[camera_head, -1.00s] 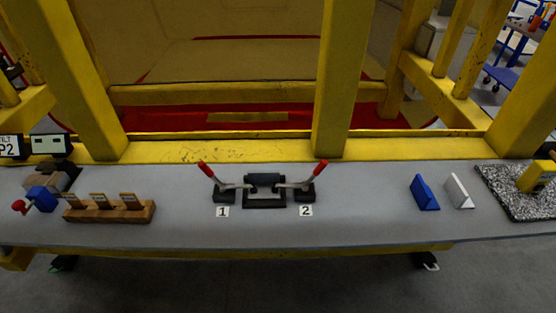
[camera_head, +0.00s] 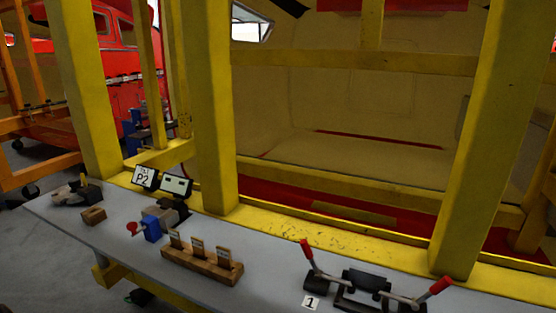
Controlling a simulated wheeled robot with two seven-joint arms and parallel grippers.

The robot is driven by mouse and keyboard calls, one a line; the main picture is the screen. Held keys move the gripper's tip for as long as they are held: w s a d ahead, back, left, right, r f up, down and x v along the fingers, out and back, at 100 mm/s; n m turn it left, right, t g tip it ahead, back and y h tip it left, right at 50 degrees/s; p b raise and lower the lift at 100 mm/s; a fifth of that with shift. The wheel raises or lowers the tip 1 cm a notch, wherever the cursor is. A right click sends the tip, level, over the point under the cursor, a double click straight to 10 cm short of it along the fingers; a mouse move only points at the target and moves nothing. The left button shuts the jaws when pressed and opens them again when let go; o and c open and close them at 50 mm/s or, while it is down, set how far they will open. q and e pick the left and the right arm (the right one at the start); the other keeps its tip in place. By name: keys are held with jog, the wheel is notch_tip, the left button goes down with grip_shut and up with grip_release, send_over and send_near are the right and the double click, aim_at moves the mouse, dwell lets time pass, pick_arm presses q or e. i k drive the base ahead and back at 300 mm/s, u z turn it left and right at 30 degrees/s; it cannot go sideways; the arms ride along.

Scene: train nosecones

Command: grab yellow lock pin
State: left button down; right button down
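No yellow lock pin can be made out in the head view now. The grey bench (camera_head: 120,234) runs from the left to the lower right. On it stands a wooden block with several small labelled pieces (camera_head: 201,264). To its right is a black clamp fixture (camera_head: 365,285) with red-tipped levers and a label "1". A blue vice-like device (camera_head: 155,224) with a red knob stands left of the wooden block. Neither of my grippers is in view.
A "P2" sign (camera_head: 145,178) and a small display (camera_head: 176,185) stand at the bench's back edge. Yellow frame posts (camera_head: 215,110) rise behind the bench. A small brown block (camera_head: 94,215) and a dark tool (camera_head: 75,193) lie at the left end.

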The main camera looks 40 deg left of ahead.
aim_at(82, 175)
jog(key=u, duration=0.4)
jog(key=k, duration=0.95)
jog(key=u, duration=2.05)
jog(key=i, duration=1.7)
jog(key=z, duration=0.2)
